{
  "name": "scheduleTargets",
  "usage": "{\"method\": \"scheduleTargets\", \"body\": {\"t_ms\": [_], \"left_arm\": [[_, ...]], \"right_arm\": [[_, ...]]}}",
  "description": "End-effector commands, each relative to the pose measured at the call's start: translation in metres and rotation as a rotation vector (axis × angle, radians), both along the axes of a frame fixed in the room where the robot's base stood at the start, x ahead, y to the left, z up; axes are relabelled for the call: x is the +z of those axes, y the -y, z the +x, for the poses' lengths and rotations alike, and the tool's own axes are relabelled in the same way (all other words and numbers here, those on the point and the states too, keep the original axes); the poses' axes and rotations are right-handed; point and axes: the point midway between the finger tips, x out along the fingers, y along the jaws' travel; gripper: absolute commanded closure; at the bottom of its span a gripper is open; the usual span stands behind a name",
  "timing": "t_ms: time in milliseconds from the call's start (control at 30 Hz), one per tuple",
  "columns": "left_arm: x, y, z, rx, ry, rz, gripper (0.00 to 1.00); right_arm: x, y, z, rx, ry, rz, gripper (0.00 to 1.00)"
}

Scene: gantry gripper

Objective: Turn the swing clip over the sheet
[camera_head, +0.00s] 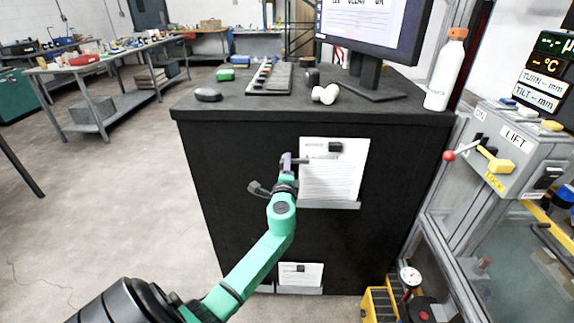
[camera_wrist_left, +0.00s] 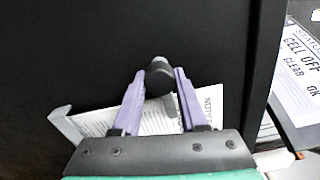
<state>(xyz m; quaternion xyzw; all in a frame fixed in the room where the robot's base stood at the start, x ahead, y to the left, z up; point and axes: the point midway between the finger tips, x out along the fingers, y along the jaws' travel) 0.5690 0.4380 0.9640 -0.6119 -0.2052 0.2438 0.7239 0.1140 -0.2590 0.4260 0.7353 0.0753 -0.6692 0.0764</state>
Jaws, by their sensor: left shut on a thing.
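The white printed sheet (camera_head: 333,180) is upright on the front of the black cabinet, with its lower edge at a grey ledge (camera_head: 330,205). My left gripper (camera_head: 288,160) is at the sheet's upper left edge. In the left wrist view, my left gripper (camera_wrist_left: 160,76) has its purple fingers shut on a dark round knob, which I take for part of the swing clip (camera_wrist_left: 158,82). A grey strip below the knob lies in front of the sheet (camera_wrist_left: 150,120). The clip's exact angle is hard to tell. My right gripper is not in view.
The black cabinet (camera_head: 215,160) carries a keyboard (camera_head: 270,78), a monitor (camera_head: 372,30) and a white bottle (camera_head: 446,72). A smaller sheet (camera_head: 300,273) is low on its front. A grey LIFT panel (camera_head: 520,140) with levers stands at right.

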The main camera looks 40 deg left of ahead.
Motion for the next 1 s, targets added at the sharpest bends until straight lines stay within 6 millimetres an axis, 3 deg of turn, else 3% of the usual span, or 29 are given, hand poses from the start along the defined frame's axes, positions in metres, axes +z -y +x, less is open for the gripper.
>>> {"method": "scheduleTargets", "body": {"t_ms": [33, 600, 633, 700, 1000], "left_arm": [[0.0082, -0.0046, -0.0006, 0.01, 0.004, 0.018, 1.0], [0.0102, -0.0044, -0.0002, 0.009, -0.014, 0.048, 1.0], [0.0103, -0.0043, -0.0001, 0.009, -0.013, 0.049, 0.5], [0.0099, -0.004, -0.0001, 0.008, -0.014, 0.048, 0.28], [0.0044, -0.0012, -0.0006, 0.003, -0.022, 0.041, 0.28]], "right_arm": [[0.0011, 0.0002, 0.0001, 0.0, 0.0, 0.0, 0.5], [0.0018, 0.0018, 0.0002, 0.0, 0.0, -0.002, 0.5], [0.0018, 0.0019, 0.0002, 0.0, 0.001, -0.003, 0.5], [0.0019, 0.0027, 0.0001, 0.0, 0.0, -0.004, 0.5], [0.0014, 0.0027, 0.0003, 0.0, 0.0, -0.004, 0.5]]}}
